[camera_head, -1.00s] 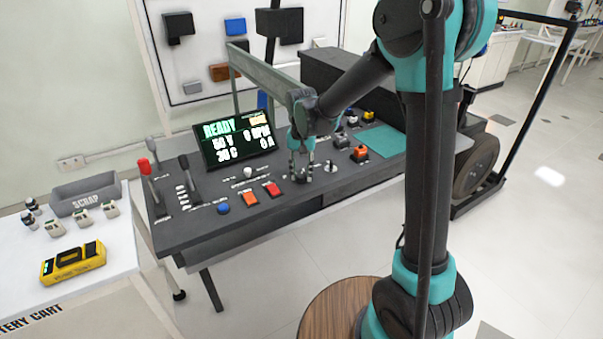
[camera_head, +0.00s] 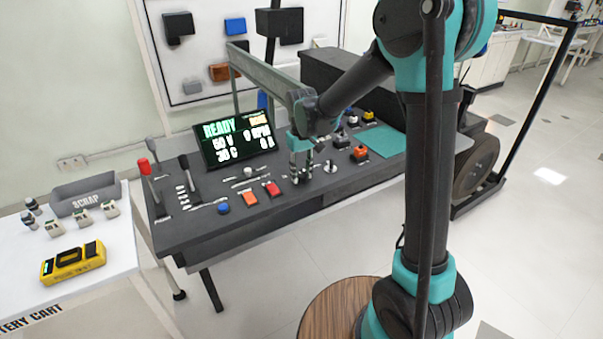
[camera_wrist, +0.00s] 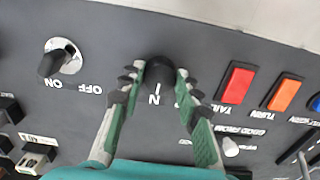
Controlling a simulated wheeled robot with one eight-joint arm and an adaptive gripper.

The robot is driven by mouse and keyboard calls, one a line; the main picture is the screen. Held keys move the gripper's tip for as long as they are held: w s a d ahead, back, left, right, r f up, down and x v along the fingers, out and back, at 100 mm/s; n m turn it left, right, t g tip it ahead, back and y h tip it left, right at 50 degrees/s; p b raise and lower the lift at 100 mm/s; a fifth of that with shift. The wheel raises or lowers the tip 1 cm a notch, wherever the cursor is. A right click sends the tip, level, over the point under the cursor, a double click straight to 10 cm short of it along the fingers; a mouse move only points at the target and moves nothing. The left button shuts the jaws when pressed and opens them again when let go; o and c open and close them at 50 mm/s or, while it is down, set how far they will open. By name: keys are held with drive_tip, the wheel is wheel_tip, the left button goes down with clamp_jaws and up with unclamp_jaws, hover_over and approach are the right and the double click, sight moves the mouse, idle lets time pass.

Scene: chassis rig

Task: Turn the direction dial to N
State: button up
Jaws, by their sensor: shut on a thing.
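The direction dial (camera_wrist: 158,71) is a dark round knob on the grey panel in the wrist view. A white N (camera_wrist: 154,99) is printed on its near side, towards my wrist. My gripper (camera_wrist: 160,74) has its two fingers on either side of the dial and is shut on it. In the head view my gripper (camera_head: 300,176) points down at the console; the dial is hidden there by the fingers.
An ON/OFF rotary switch (camera_wrist: 58,61) is left of the dial. A red TAIL button (camera_wrist: 236,84) and an orange TURN button (camera_wrist: 283,94) are to the right. In the head view, a display reading READY (camera_head: 234,142) stands behind on the console (camera_head: 205,235).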

sight(302, 175)
idle(0.3)
drive_tip(key=o, duration=1.2)
drive_tip(key=shift+c, duration=0.2)
wheel_tip(302, 175, up, 12)
